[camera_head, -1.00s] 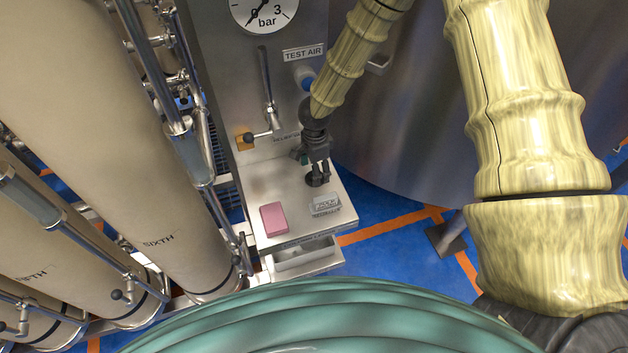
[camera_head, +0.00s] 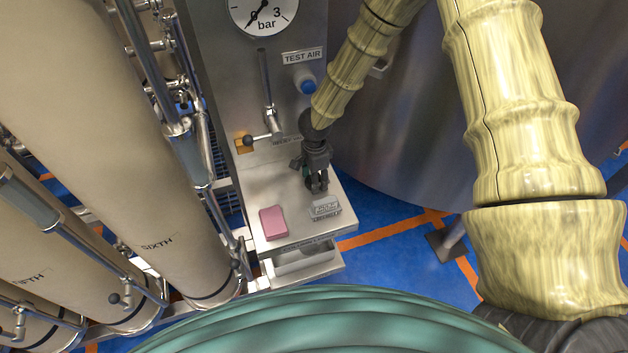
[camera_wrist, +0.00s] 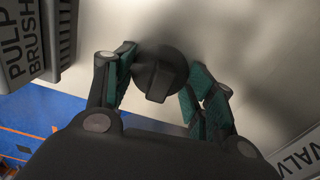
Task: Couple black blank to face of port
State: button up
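The black blank (camera_wrist: 158,72) is a dark round disc with a raised tab, on the pale bench top in the wrist view. My gripper (camera_wrist: 163,73) is open, with one green-padded finger on each side of the blank and small gaps showing. In the head view my gripper (camera_head: 317,187) points down at the bench, and it hides most or all of the blank. The port (camera_head: 307,87), a round fitting with a blue face, sticks out of the grey panel under the TEST AIR label, left of my forearm.
A pink block (camera_head: 273,222) and a grey labelled item (camera_head: 325,208) are on the small bench (camera_head: 290,235). A lever valve (camera_head: 268,120) and a gauge (camera_head: 263,10) are on the panel. Tall beige columns (camera_head: 130,170) with pipes stand left; a large steel tank (camera_head: 420,130) stands right.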

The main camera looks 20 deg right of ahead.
jog(key=shift+r, duration=0.2)
jog(key=shift+r+p, duration=0.85)
jog(key=shift+p, duration=0.1)
jog(key=shift+r, duration=0.1)
notch_tip(320, 180, up, 6)
jog(key=p, duration=0.5)
jog(key=shift+p, duration=0.35)
